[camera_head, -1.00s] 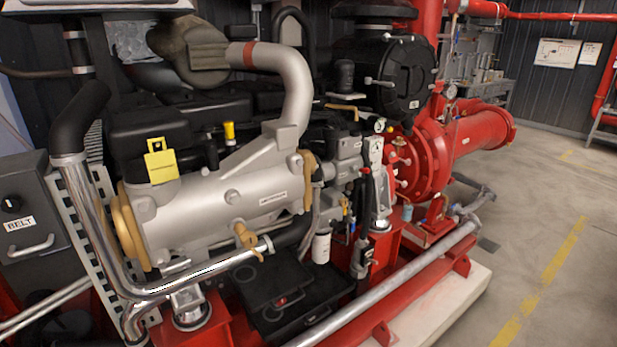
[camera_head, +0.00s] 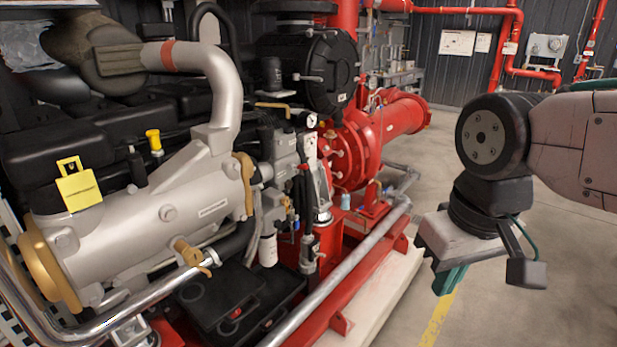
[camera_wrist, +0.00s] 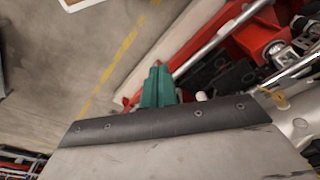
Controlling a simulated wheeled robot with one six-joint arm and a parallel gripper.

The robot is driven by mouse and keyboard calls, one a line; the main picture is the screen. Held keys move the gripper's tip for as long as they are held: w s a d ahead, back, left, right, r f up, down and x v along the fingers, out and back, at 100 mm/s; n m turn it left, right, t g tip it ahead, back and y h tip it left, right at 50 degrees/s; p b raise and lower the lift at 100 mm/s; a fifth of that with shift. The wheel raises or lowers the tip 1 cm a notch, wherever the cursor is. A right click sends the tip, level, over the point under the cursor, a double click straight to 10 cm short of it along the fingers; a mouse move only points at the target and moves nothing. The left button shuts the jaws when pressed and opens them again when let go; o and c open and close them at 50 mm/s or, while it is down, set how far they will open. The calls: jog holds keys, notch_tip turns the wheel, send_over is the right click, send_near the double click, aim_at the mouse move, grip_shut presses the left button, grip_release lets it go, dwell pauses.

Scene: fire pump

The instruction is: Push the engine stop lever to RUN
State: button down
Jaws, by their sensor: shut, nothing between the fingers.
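I cannot tell for certain which part is the engine stop lever. A dark upright rod with a red top (camera_head: 303,185) stands on the near side of the engine, between the grey fittings and the red pump, and no RUN marking is readable. My gripper (camera_head: 448,280) hangs at the right over the bare floor, well apart from the engine, with its teal fingers pointing down. In the wrist view its teal fingers (camera_wrist: 157,86) are together with nothing between them.
The silver engine manifold (camera_head: 175,212) fills the left. A steel pipe (camera_head: 340,278) and red base rail (camera_head: 345,315) run along the engine's near side. The red pump (camera_head: 352,150) stands behind. The floor (camera_head: 500,310) with a yellow line is clear.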

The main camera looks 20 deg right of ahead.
aim_at(299, 167)
jog(key=w+a+m+y, duration=0.5)
jog(key=w+y, duration=0.1)
jog(key=w, duration=0.8)
jog(key=w+a+m+y, duration=0.4)
jog(key=w+m+y, duration=0.2)
jog(key=w, duration=0.9)
jog(key=w+d+f+m+t, duration=0.6)
jog(key=w+f, duration=0.3)
jog(key=w, duration=0.3)
jog(key=w+d+f+m+t+h, duration=0.1)
jog(key=w+d+f+m+t, duration=0.5)
jog(key=w, duration=0.6)
notch_tip(299, 167, down, 4)
jog(key=d+m, duration=0.2)
jog(key=m, duration=0.1)
jog(key=shift+d+r, duration=0.2)
jog(key=shift+d, duration=0.2)
jog(key=shift+w+a, duration=0.1)
jog(key=shift+w, duration=0.05)
jog(key=w+a+r, duration=0.3)
jog(key=w+a, duration=0.4)
jog(key=w, duration=0.1)
jog(key=shift+a+r, duration=0.2)
